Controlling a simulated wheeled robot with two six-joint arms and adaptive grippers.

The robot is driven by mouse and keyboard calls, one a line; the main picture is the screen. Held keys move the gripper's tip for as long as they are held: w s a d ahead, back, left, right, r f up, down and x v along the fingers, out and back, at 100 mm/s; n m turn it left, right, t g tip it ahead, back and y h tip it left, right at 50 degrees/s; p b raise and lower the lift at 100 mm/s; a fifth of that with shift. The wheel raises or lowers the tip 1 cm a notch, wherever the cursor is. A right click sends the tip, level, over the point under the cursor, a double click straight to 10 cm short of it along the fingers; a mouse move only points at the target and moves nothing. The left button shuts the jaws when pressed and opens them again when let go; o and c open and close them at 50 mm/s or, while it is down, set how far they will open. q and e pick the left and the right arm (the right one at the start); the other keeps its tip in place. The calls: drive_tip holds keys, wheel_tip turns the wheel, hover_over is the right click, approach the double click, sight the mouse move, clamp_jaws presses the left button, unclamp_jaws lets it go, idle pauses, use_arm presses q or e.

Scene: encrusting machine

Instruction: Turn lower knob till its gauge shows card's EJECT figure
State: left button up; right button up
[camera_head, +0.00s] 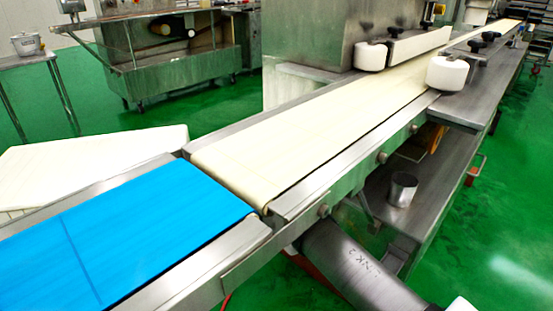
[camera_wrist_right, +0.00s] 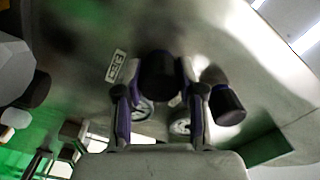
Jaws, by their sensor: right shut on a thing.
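In the right wrist view, my right gripper (camera_wrist_right: 159,88) has its two fingers on either side of a dark round knob (camera_wrist_right: 159,72) and is shut on it. A second dark knob (camera_wrist_right: 227,103) with a blue band stands to the right, apart from the fingers. A round gauge (camera_wrist_right: 142,109) shows partly behind the left finger, and another gauge (camera_wrist_right: 180,124) sits by the right finger. Their needles and figures are too small to read. A small white label (camera_wrist_right: 116,66) with dark marks is on the panel, unreadable here. I cannot tell which knob is lower. My left gripper is not in view.
In the head view, a cream conveyor belt (camera_head: 310,125) runs away to the upper right, with a blue belt (camera_head: 110,240) at the near left. A metal cup (camera_head: 402,190) stands on the shelf beside the conveyor. Green floor is open at the right.

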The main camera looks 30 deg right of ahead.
drive_tip(key=shift+n, duration=0.8)
drive_tip(key=o, duration=1.1)
drive_tip(key=shift+f, duration=0.1)
drive_tip(key=shift+o, duration=0.2)
drive_tip(key=shift+a, duration=0.1)
drive_tip(key=v, duration=1.2)
